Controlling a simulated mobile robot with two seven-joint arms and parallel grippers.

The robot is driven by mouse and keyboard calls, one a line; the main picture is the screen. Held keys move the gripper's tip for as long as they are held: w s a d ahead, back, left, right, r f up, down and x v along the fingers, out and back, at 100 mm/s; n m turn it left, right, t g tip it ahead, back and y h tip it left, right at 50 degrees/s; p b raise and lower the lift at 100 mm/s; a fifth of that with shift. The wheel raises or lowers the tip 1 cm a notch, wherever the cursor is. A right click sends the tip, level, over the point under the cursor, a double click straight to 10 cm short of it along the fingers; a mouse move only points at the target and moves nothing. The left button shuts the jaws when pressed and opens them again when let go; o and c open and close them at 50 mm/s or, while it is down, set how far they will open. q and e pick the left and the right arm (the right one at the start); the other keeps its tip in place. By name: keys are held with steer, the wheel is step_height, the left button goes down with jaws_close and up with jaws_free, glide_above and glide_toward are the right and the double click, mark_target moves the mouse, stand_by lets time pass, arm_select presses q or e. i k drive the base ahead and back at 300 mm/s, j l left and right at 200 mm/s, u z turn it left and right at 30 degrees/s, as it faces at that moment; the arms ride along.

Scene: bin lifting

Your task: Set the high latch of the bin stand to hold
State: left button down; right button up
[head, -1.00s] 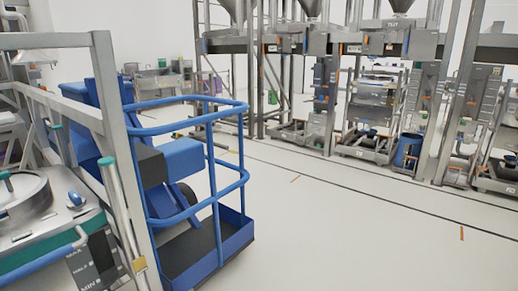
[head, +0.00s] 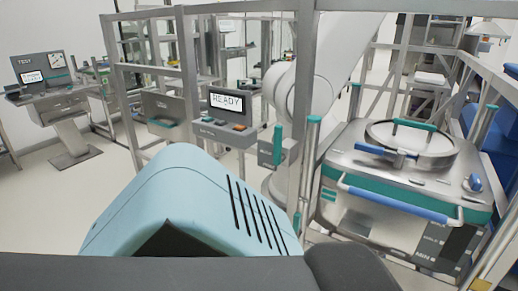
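A steel bin (head: 352,165) with a round lid (head: 410,140) sits at the right inside a grey tubular frame (head: 308,150). The lid has teal and blue handles, and a blue bar runs along the bin's front. A small grey box with an upright teal handle (head: 277,146) is on the frame, left of the bin. Another teal-topped upright rod (head: 312,135) stands just right of it. I cannot tell which of these is the high latch or how it is set. Neither of my grippers is in view.
A console with a READY screen (head: 227,102) stands left of the frame. A bench with a TEST screen (head: 45,80) is at the far left, with bare floor (head: 40,150) around it. A large light-blue casing and dark parts fill the bottom foreground. Blue equipment (head: 486,95) is at the right edge.

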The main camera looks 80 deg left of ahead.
mark_target(278, 158)
steer(key=u, duration=2.4)
